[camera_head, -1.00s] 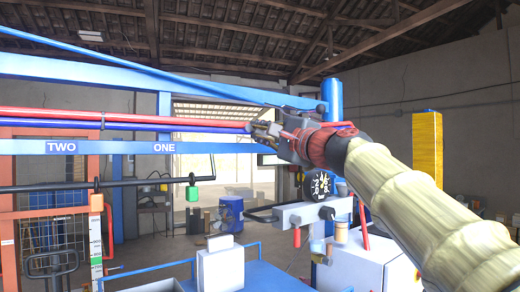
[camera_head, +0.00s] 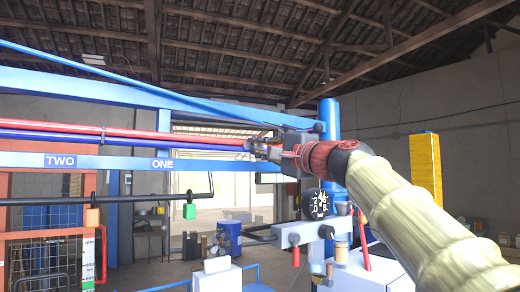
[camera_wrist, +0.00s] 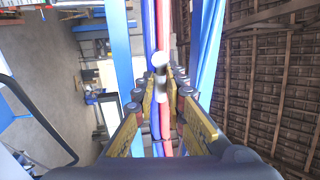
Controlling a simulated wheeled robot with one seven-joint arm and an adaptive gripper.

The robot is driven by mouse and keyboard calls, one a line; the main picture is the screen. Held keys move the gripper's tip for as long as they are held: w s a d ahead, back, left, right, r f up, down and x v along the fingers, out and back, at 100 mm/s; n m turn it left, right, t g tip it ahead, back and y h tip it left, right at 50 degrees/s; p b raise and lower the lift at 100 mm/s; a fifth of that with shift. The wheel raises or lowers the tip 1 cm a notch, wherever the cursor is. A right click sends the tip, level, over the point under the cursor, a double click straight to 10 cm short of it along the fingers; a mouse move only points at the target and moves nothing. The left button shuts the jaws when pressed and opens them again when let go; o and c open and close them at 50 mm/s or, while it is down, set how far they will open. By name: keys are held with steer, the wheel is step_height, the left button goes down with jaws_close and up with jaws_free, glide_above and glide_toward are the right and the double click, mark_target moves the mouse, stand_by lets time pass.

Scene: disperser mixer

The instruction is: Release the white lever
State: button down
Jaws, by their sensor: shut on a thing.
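In the wrist view the white lever (camera_wrist: 160,60) shows as a pale rounded end between my fingertips. My gripper (camera_wrist: 160,82) is shut on it, with yellow-sided fingers on both sides. In the head view my gripper (camera_head: 268,151) is at the right end of the red and blue pipes, just above the blue beam. The lever is too small and covered there to make out clearly.
The blue beam (camera_head: 112,162) carries signs TWO and ONE. The red pipe (camera_head: 170,137) runs above it. A round gauge (camera_head: 319,203) and red-handled valve (camera_head: 295,250) are below my arm. A blue post (camera_head: 330,125) stands close behind.

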steer(key=c, duration=1.8)
jaws_free()
steer(key=shift+s, duration=0.1)
steer(key=v, duration=1.1)
steer(key=shift+s+d+f, duration=0.15)
steer(key=shift+s+d, duration=0.1)
steer(key=shift+s, duration=0.05)
